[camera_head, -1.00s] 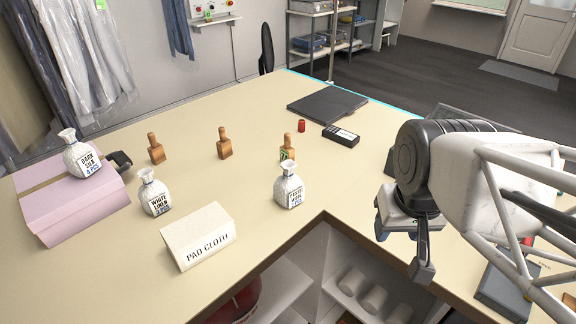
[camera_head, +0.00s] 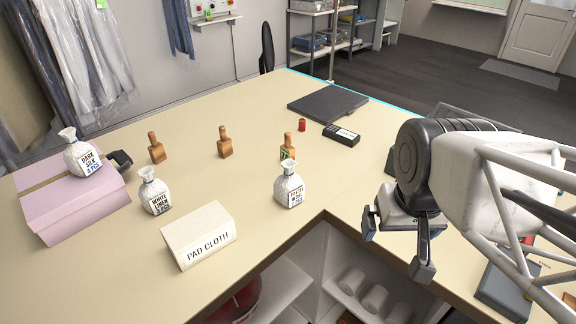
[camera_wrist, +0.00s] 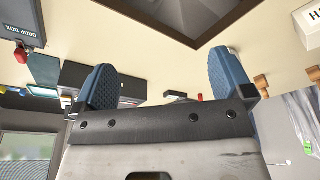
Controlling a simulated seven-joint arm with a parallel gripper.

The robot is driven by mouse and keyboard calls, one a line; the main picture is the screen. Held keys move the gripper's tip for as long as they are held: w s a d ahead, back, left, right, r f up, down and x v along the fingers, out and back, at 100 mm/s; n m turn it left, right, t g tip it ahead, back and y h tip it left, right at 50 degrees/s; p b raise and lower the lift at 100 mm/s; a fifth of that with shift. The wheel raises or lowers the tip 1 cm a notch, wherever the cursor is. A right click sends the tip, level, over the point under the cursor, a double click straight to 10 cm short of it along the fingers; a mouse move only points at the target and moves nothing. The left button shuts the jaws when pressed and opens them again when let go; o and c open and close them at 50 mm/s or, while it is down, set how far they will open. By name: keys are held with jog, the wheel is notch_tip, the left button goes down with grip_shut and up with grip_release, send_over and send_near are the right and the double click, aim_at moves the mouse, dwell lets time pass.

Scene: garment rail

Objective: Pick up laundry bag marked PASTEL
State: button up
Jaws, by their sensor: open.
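The laundry bag marked PASTEL (camera_head: 289,188) is a small white tied sack standing upright on the counter near its inner corner. My gripper (camera_head: 395,249) is open and empty, to the right of the bag and well apart from it, over the right wing of the counter. In the wrist view the two blue-padded fingers (camera_wrist: 168,78) are spread with nothing between them. Two similar bags stand to the left: WHITE LINEN (camera_head: 154,194) on the counter and DARK SILK (camera_head: 81,155) on a pink folded piece (camera_head: 85,212).
A PAD CLOTH block (camera_head: 199,238) lies left of the PASTEL bag. Wooden stamps (camera_head: 224,143) stand behind, one (camera_head: 289,147) just behind the bag. A black handheld device (camera_head: 341,135), red cylinder (camera_head: 302,125) and dark flat board (camera_head: 327,105) lie farther back. The counter's inner edge runs close in front.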

jog(key=m+t+y, duration=0.5)
jog(key=m+y, duration=0.5)
jog(key=m, duration=1)
send_over(296, 187)
jog(key=s+d, duration=0.1)
jog(key=s, duration=0.8)
notch_tip(296, 187, down, 8)
jog(key=w+f+m+t, duration=0.1)
jog(key=m, duration=0.1)
jog(key=w+f+m, duration=0.2)
jog(key=w+d+f+m+t+h, duration=0.1)
jog(key=w+m, duration=0.1)
jog(key=shift+w+d+f+m+t, duration=0.1)
jog(key=shift+w+f+m+t, duration=0.05)
jog(key=shift+m+t, duration=0.2)
jog(key=shift+w+d+f+m+h, duration=0.15)
jog(key=shift+w+f+m+h, duration=0.25)
jog(key=shift+m, duration=0.35)
jog(key=shift+f, duration=0.1)
jog(key=shift+t+x, duration=0.25)
jog(key=shift+x, duration=1)
